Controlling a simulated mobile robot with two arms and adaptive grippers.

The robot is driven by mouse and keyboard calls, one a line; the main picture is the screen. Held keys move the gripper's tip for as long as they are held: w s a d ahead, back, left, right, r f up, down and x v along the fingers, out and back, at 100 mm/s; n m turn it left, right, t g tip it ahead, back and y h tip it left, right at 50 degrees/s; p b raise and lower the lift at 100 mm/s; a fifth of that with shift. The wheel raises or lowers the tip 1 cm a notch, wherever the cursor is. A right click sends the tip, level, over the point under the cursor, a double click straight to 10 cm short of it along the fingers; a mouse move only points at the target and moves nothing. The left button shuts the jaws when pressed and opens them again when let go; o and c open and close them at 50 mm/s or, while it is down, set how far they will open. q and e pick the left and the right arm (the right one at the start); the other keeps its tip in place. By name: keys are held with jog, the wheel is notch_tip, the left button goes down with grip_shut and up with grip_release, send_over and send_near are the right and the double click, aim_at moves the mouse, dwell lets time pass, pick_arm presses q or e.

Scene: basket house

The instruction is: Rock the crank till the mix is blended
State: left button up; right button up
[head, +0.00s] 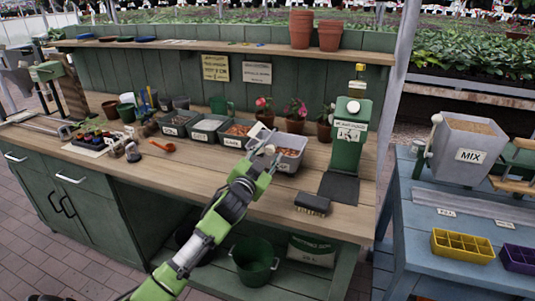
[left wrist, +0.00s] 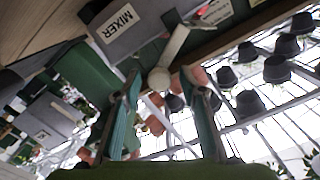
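A grey mixer tub (head: 291,144) stands on the potting bench behind my left gripper; its small front label is hard to read in the head view. The left wrist view shows a grey box labelled MIXER (left wrist: 125,32), with a pale crank arm (left wrist: 178,42) ending in a round knob (left wrist: 160,79). My left gripper (head: 267,160) is in front of the tub. In the left wrist view its two teal-padded fingers (left wrist: 162,92) are apart, with the knob between and beyond their tips; I cannot tell whether they touch it. My right gripper is out of view.
Labelled bins (head: 209,128), flowerpots (head: 295,125) and a green scale (head: 347,150) crowd the bench. A dark brush (head: 312,204) lies at its front. A hopper labelled MIX (head: 468,135) stands on the blue table at right. Bare wood (head: 190,180) is clear at front left.

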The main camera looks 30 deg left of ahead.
pick_arm(q)
jog(key=shift+c, duration=0.5)
grip_shut()
